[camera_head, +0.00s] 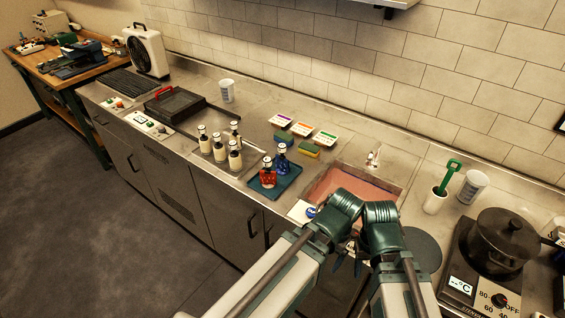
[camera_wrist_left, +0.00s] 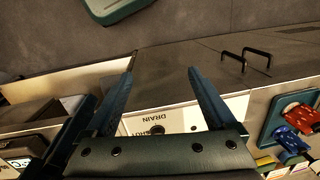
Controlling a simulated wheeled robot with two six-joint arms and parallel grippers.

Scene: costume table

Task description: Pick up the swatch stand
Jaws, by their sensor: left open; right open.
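I cannot pick out a swatch stand with certainty in either view. Several small cards with purple, orange and green bands, such as the orange one (camera_head: 302,129), lie on the counter behind the sponges. My two arms come in from the bottom of the head view and meet in front of the sink.
A blue tray (camera_head: 287,184) holds red and blue bottles beside several cream bottles. The pinkish sink (camera_head: 338,182) lies behind my grippers. A black pot (camera_head: 498,238) on a heater, a white cup with a green handle (camera_head: 435,202) and a white tub (camera_head: 472,187) stand right.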

